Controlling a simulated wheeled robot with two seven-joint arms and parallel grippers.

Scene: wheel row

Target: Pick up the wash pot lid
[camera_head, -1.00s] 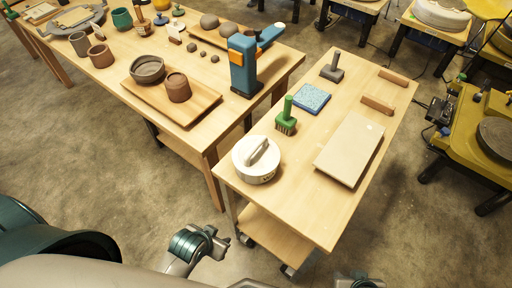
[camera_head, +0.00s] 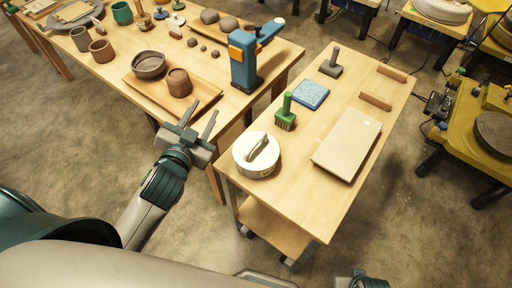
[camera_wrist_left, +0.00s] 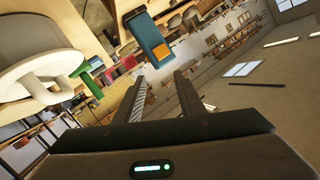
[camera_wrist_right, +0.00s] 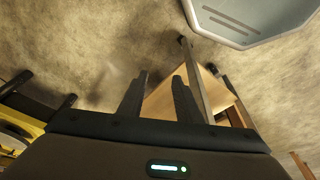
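The wash pot is a round white pot (camera_head: 257,166) near the front left corner of the small wooden table. Its white lid (camera_head: 256,150) has a raised bar handle and sits on top. Pot and lid also show, tilted and close, at the left of the left wrist view (camera_wrist_left: 42,70). My left gripper (camera_head: 200,116) is open and empty, to the left of the pot and apart from it, by the long table's edge. Its two fingers stand apart in the left wrist view (camera_wrist_left: 162,92). My right gripper (camera_wrist_right: 157,88) is open and empty, low beside the small table.
The long table (camera_head: 215,150) carries a tray with bowls and a blue tool (camera_head: 245,62). A floor gap separates the tables.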

